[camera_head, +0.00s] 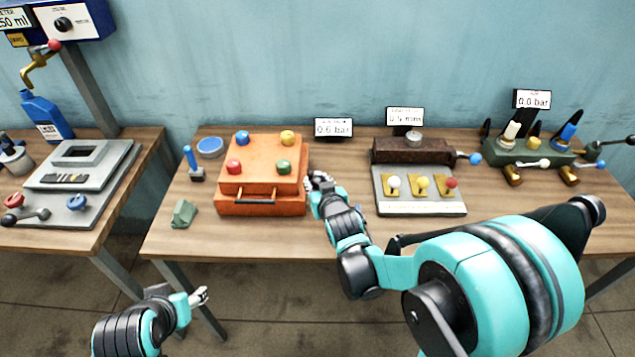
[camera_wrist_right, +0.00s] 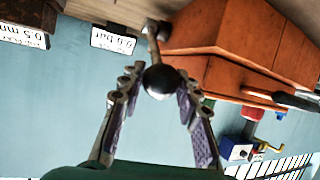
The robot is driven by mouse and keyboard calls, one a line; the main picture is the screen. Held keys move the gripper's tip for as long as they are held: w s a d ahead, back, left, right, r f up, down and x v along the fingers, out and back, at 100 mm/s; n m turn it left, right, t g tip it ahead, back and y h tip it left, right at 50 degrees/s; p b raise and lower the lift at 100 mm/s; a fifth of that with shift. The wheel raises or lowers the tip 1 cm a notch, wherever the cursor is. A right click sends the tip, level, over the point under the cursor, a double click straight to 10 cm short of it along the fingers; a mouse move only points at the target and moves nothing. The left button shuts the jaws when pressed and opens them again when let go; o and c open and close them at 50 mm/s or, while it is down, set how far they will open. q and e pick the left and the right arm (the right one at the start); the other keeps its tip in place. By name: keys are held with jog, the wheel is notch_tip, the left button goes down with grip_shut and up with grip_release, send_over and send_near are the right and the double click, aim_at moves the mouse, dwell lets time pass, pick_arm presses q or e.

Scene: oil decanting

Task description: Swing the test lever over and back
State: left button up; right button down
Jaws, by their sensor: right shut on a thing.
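The test lever's black ball knob (camera_wrist_right: 160,82) sits between the fingers of my right gripper (camera_wrist_right: 160,76) in the right wrist view. Its short metal rod (camera_wrist_right: 152,40) runs from the knob toward the side of the orange box (camera_wrist_right: 225,75). In the head view my right gripper (camera_head: 318,180) is shut at the right side of the orange box (camera_head: 262,160) and hides the lever. My left gripper (camera_head: 198,297) is low in front of the table, away from the box; its finger opening is too small to tell.
A small display (camera_head: 333,129) reading about 0.6 bar stands behind the box. A gauge block with yellow slots (camera_head: 420,207) lies to the right, and a green valve block (camera_head: 530,158) beyond it. A small green block (camera_head: 184,213) and blue-handled stamp (camera_head: 195,172) are left of the box.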

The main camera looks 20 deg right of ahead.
jog(key=shift+w+r+p, duration=0.15)
jog(key=shift+r+p, duration=0.2)
jog(key=shift+p, duration=0.1)
jog(key=w+r+g+p, duration=0.1)
jog(key=p, duration=0.1)
jog(key=w+r+g+p, duration=0.1)
jog(key=p, duration=0.1)
jog(key=w+d+r+g+p, duration=0.1)
jog(key=p, duration=0.1)
jog(key=shift+r+m+y, duration=0.25)
jog(key=shift+m+y, duration=0.05)
jog(key=w+d+r+g+y+p, duration=0.1)
jog(key=w+d+g+p, duration=0.1)
jog(key=w+g+p, duration=0.3)
jog(key=shift+w+d+r+m+g+p, duration=0.15)
jog(key=shift+w+r+m+g+p, duration=0.25)
jog(key=shift+w, duration=1.25)
jog(key=c, duration=1.5)
grip_release()
jog(key=o, duration=0.4)
jog(key=shift+w+f, duration=0.1)
